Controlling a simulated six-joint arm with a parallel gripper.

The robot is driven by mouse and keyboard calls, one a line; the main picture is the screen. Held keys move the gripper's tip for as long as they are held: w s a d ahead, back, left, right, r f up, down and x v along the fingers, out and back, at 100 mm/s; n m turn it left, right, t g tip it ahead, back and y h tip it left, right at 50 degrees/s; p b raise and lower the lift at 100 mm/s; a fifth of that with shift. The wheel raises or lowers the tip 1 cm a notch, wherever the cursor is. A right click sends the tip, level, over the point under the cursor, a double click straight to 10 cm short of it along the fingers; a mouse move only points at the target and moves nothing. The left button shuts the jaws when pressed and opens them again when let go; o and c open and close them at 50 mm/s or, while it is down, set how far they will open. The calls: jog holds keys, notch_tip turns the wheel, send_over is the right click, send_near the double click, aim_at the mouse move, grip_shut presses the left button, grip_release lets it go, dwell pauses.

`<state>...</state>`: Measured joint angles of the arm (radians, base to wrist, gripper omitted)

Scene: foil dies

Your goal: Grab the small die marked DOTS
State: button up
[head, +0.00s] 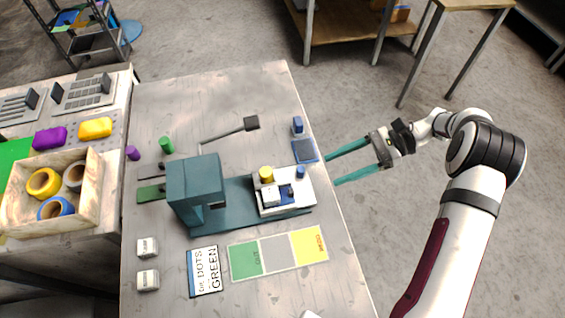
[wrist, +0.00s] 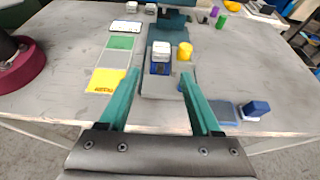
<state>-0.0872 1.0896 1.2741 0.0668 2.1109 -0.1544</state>
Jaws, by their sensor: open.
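Two small white dies stand at the table's front left in the head view, a rear one (head: 147,247) and a front one (head: 148,280). Their dark markings are too small to read. A third white block (head: 271,196) sits on a blue part of the press's white carriage (head: 300,204); it also shows in the wrist view (wrist: 161,50). A card (head: 205,271) reads "DOTS" and "GREEN". My gripper (head: 334,170) is open and empty, beyond the table's right edge, with its teal fingers pointing left toward the press, apart from every die.
The teal press (head: 196,190) stands mid-table with a yellow cylinder (head: 266,175) on its carriage. A green, grey and yellow strip (head: 278,253) lies in front. A blue pad (head: 305,151) and a blue block (head: 297,126) are near the right edge. The table's back is mostly clear.

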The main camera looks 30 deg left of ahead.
aim_at(274, 193)
jog(key=x, duration=1.6)
jog(key=shift+w+f, duration=0.15)
jog(key=shift+w, duration=0.05)
grip_shut()
